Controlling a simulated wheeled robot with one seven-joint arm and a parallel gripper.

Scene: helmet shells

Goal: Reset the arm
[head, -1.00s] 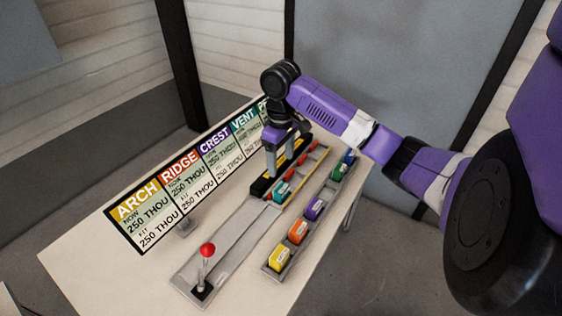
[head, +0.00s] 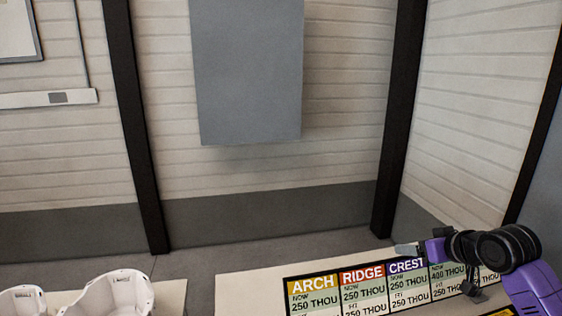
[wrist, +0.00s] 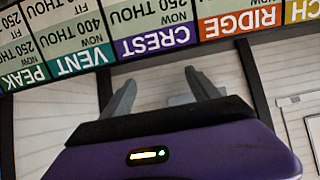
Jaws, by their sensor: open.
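My gripper (head: 416,250) is at the lower right of the head view, raised in front of the upper part of the sign board (head: 362,287). Its purple body is on my purple arm. In the wrist view my gripper (wrist: 162,92) shows two grey fingers spread wide, with nothing between them. The board fills the top of that view upside down. Its panels include ARCH, RIDGE, CREST, VENT and PEAK. The VENT panel (wrist: 75,50) reads 400 THOU, CREST 250 THOU.
The pale table (head: 240,292) carries the board; most of its top is out of view. Two white helmet shells (head: 118,292) are cut off at the lower left. A grey panel (head: 248,70) hangs on the back wall. Dark posts (head: 398,120) stand along the walls.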

